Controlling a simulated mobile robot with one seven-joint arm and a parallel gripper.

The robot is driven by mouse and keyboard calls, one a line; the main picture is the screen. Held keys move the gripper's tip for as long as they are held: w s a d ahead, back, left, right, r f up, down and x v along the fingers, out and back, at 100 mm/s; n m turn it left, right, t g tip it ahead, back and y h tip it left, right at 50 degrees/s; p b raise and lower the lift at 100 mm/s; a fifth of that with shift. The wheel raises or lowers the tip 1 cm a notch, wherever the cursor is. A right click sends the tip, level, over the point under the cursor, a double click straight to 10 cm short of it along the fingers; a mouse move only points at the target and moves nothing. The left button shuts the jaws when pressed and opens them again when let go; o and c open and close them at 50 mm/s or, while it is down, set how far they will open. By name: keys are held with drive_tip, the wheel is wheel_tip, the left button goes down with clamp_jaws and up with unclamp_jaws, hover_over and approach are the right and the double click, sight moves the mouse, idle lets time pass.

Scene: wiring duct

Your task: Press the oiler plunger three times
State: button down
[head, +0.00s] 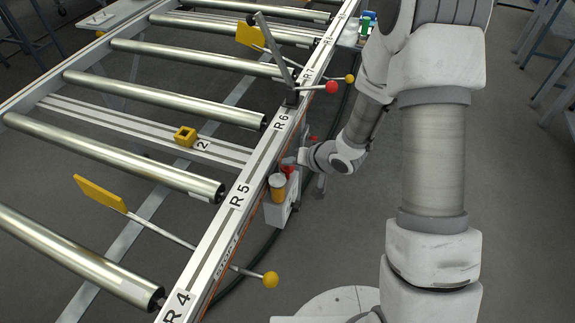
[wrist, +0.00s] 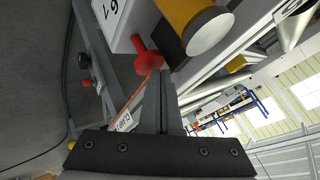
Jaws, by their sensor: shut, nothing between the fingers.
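The oiler (head: 278,208) is a grey box on the outer side of the conveyor rail, with an amber cup (head: 278,187) on it. Its red plunger (head: 288,167) stands beside the cup. In the wrist view the red plunger (wrist: 147,57) shows at top centre, next to the amber cup (wrist: 190,18). My gripper (head: 293,161) is at the plunger, small and partly hidden in the head view. In the wrist view my gripper (wrist: 163,72) is shut and empty. Its fingertips overlap the plunger's edge in the picture; I cannot tell whether they touch.
The roller conveyor's rail (head: 236,205) runs alongside. A yellow-ball lever (head: 270,279) and a red-ball lever (head: 331,87) stick out from it. Another red knob (wrist: 86,84) shows in the wrist view. The floor (head: 330,240) right of the oiler is clear.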

sight(290, 169)
drive_tip(key=shift+f+b, duration=0.5)
drive_tip(key=shift+f, duration=0.3)
idle(0.4)
drive_tip(key=shift+r, duration=0.1)
drive_tip(key=shift+r+p, duration=1.35)
drive_tip(key=shift+p, duration=0.05)
wheel_tip(290, 169, up, 5)
drive_tip(key=p, duration=0.5)
drive_tip(key=shift+r, duration=0.1)
idle(1.9)
